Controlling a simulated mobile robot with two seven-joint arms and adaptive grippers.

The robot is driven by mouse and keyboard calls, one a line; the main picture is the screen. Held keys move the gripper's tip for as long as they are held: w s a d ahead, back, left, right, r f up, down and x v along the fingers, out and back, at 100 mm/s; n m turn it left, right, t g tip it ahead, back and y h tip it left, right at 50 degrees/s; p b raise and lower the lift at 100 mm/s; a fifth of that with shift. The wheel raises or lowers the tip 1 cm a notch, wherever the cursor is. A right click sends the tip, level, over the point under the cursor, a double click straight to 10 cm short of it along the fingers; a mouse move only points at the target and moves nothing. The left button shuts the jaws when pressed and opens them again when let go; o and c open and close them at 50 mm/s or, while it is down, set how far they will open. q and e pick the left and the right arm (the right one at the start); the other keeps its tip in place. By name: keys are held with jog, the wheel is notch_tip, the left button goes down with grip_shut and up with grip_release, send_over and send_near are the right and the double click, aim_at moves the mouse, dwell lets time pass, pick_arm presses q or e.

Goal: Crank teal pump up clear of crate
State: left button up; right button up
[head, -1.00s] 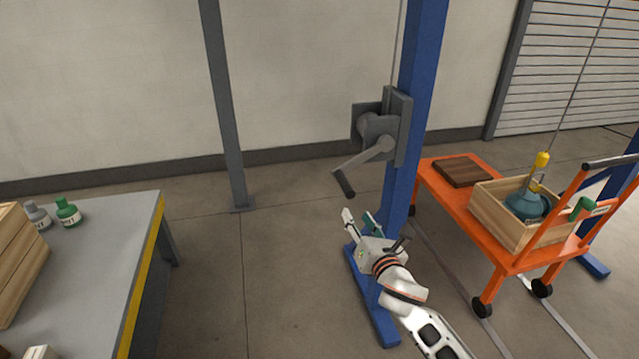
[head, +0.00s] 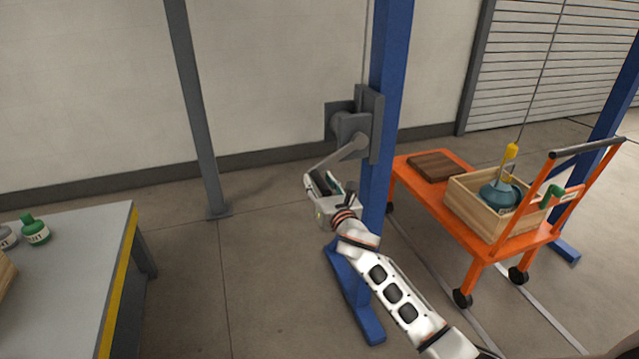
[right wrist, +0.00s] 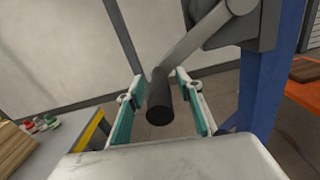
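The teal pump (head: 499,194) sits in the wooden crate (head: 477,217) on the orange cart, with a yellow hook (head: 510,152) and a cable above it. The grey winch (head: 352,128) is on the blue post, and its crank arm (head: 340,156) slants down to the left. My right gripper (head: 322,182) is at the crank's lower end. In the right wrist view the black crank handle (right wrist: 160,98) lies between the two open fingers, with gaps visible on both sides. My left gripper is in neither view.
The blue post (head: 388,90) stands just right of my right gripper. The orange cart (head: 428,205) also carries a dark brown board (head: 434,166). A grey table (head: 75,265) with bottles is at the left.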

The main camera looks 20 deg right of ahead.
grip_shut()
jog(key=shift+r, duration=0.2)
